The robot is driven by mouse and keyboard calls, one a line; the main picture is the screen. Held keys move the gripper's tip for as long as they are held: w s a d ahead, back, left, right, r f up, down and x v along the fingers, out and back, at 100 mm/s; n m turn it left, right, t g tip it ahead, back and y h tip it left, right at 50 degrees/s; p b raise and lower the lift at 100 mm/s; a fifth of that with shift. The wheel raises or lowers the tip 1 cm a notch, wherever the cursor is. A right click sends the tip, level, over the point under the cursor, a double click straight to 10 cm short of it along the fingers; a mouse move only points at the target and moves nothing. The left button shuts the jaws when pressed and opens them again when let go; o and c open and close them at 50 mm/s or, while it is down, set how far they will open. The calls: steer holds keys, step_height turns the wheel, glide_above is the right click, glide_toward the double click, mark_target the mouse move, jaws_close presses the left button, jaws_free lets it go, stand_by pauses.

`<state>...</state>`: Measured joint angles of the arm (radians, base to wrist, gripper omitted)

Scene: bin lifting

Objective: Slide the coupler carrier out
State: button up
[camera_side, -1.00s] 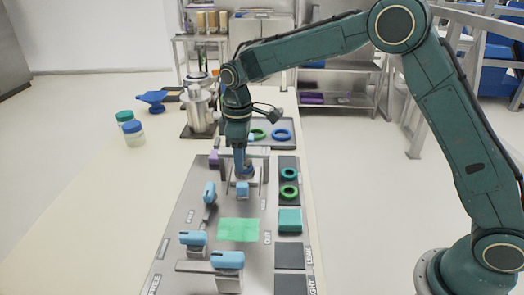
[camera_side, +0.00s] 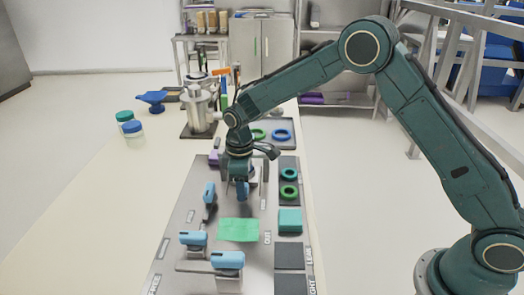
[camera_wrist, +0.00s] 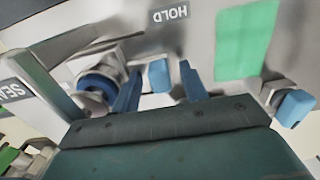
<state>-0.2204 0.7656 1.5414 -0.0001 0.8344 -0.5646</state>
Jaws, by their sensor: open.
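The coupler carrier seems to be the metal piece with a small blue block-shaped handle (camera_wrist: 158,76), standing near the HOLD label on the grey panel (camera_side: 180,240). My gripper (camera_wrist: 158,68) is open. Its two blue fingers stand on either side of the handle, with a visible gap on each side in the wrist view. In the side view my gripper (camera_side: 242,190) is low over the panel and hides most of the carrier. A blue ring on a grey holder (camera_wrist: 97,88) sits left of the fingers in the wrist view. A flat green patch (camera_side: 238,230) lies in front, beside the OUT label.
Blue-handled levers (camera_side: 209,194), (camera_side: 193,238) and (camera_side: 228,260) stand left of and in front of my gripper. On the right are a teal ring (camera_side: 289,173), a green ring (camera_side: 289,191) and a teal block (camera_side: 290,220). A metal pot (camera_side: 198,108) stands behind.

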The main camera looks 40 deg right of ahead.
jaws_close()
steer(key=s+a, duration=0.9)
steer(key=shift+s+a, duration=0.25)
steer(key=shift+a, duration=0.1)
steer(key=shift+c, duration=0.3)
jaws_free()
steer(key=shift+s, duration=0.1)
steer(key=shift+o, duration=0.3)
steer(key=shift+r, duration=0.1)
step_height(320, 180, up, 14)
